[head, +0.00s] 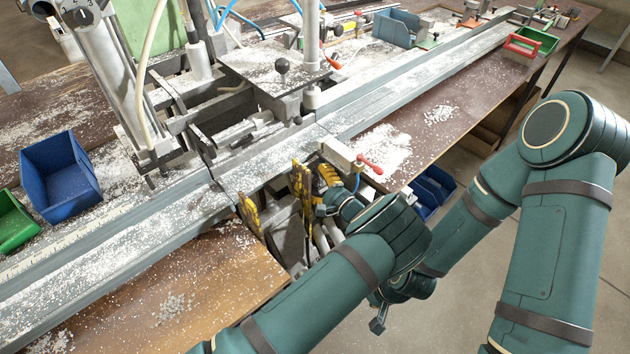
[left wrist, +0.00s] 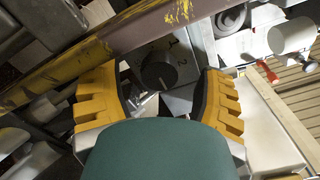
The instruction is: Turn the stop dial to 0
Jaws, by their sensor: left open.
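A dark round knob (left wrist: 160,70), which looks like the stop dial, sits on a pale plate with faint markings in the left wrist view. I cannot read its setting. My left gripper (left wrist: 163,78) is open, with its yellow fingers on either side of the knob; I cannot tell whether they touch it. In the head view my left gripper (head: 326,184) reaches in at the bench's front edge, beneath a white block with a red lever, and the knob is hidden there. My right gripper (head: 379,318) shows only partly, low beside the bench, mostly behind my arm.
A worn yellow bar (left wrist: 130,50) crosses close by the fingers. Yellow-black bars (head: 302,188) stand left of my left gripper. The red-handled lever (head: 370,164) is just right of it. A dusty rail (head: 120,245) runs along the bench. Blue bins (head: 432,190) hang below the edge.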

